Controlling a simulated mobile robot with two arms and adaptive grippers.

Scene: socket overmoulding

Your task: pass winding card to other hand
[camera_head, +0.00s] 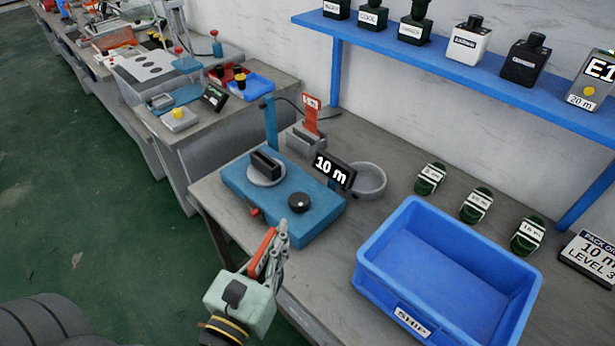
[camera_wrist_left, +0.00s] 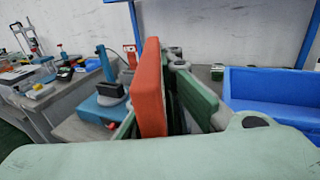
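An orange-red winding card (camera_head: 262,249) is in my left gripper (camera_head: 273,254), above the front edge of the bench. In the left wrist view the card (camera_wrist_left: 150,92) stands upright as a thick slab between the fingers (camera_wrist_left: 168,108), which look closed on it. Its lower part is hidden by the gripper body. My right gripper is in neither view.
A blue winding machine (camera_head: 315,228) with a black "10 m" display (camera_head: 334,171) stands behind my left gripper. Another red card (camera_head: 311,115) stands in a grey holder (camera_head: 305,139). A blue "SHIP" bin (camera_head: 377,275) is to the right. Green floor lies open left.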

